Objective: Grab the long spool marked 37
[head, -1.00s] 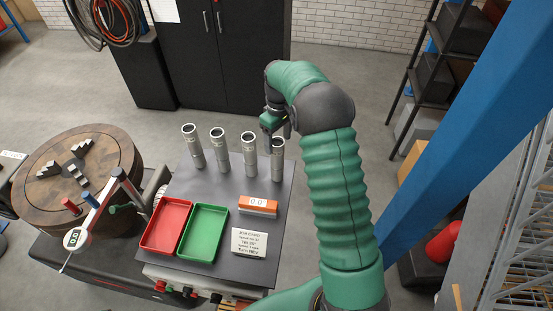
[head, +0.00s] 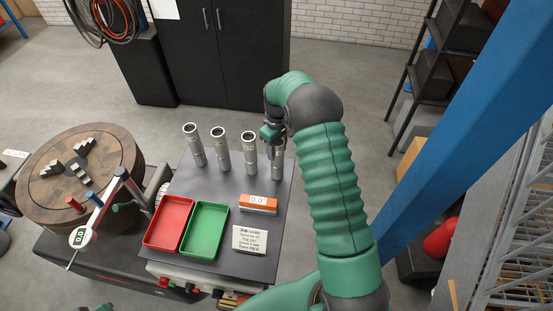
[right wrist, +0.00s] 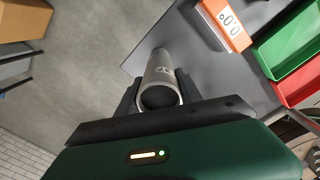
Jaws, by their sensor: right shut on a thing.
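Grey metal spools stand upright in a row on the dark grey table: one at the left (head: 194,144), one second from left (head: 220,150) and one third from left (head: 250,154). The rightmost spool (head: 278,168) is partly hidden by my right gripper (head: 273,133), which is shut on its upper part. In the right wrist view this spool (right wrist: 159,68) sits between the two dark fingers, its open round end towards the camera. Marks show on its side, but I cannot read the number.
A round wooden-topped stand (head: 115,190) with a caliper-like tool is at left. A blue post (head: 450,150) rises at right.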

